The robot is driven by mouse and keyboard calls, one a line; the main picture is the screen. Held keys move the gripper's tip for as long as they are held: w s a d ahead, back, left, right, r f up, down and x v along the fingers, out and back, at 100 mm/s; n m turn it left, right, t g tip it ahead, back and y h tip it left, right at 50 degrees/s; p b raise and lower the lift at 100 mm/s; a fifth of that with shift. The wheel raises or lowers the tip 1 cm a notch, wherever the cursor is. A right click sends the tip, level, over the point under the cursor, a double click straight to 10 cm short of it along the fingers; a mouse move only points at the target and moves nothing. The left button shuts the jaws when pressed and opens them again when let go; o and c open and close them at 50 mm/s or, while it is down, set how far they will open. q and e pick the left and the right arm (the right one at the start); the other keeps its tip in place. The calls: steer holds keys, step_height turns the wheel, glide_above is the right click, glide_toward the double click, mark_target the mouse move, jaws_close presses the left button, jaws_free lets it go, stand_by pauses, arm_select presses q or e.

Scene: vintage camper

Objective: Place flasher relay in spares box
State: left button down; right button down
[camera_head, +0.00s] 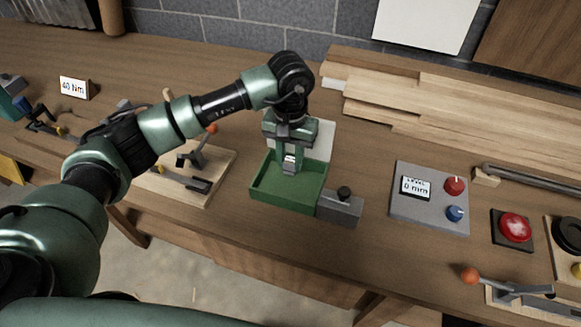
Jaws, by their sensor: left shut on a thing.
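My left gripper (289,163) points down over the green spares box (285,203), an open tray with low walls on the workbench. The gripper is shut on a small light-grey piece, the flasher relay (289,166), which shows between the fingertips. The relay appears over or within the box opening; I cannot tell whether it touches the floor of the box. My right gripper is not in view.
A grey block with a black knob (341,207) stands against the box's right side. A toggle clamp on a wooden board (207,190) is to the left. A grey panel with knobs (430,198) and a red button (514,228) are to the right. Stacked planks (450,105) lie behind.

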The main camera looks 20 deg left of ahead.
mark_target(290, 174)
arm_select(q)
steer(key=shift+f, duration=0.7)
step_height(290, 174, down, 4)
steer(key=shift+p, duration=0.8)
steer(key=shift+f, duration=0.25)
steer(key=c, duration=1.1)
jaws_free()
steer(key=shift+c, duration=0.2)
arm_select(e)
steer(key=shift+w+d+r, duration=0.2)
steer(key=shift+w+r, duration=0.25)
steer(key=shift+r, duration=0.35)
